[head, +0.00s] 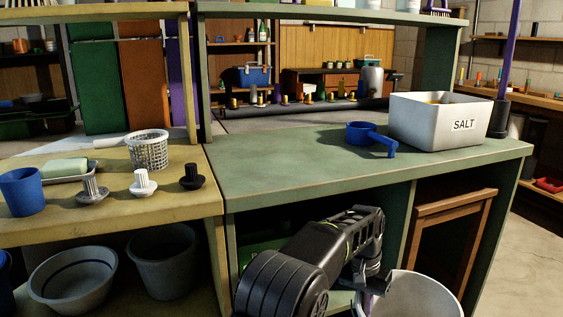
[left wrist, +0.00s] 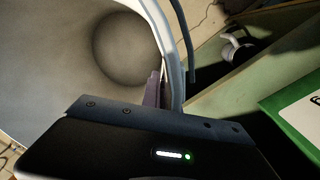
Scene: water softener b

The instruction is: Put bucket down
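A white bucket (head: 425,296) is at the bottom right of the head view, in front of the green workbench and cut off by the lower edge. My left gripper (head: 372,290) is at the bucket's left rim, with its fingers pointing down. In the left wrist view, the open mouth and grey inside of the bucket (left wrist: 70,55) fill the upper left. My left gripper's fingers (left wrist: 160,90) are at the rim there and appear shut on it. The bucket's base is hidden. My right gripper is in neither view.
The green bench top (head: 290,165) holds a salt box (head: 430,118) and a blue scoop (head: 370,135); its front left is bare. A wooden stool (head: 450,210) stands under the bench. The yellow bench (head: 120,215) at left holds a blue cup (head: 22,190) and a basket (head: 149,150).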

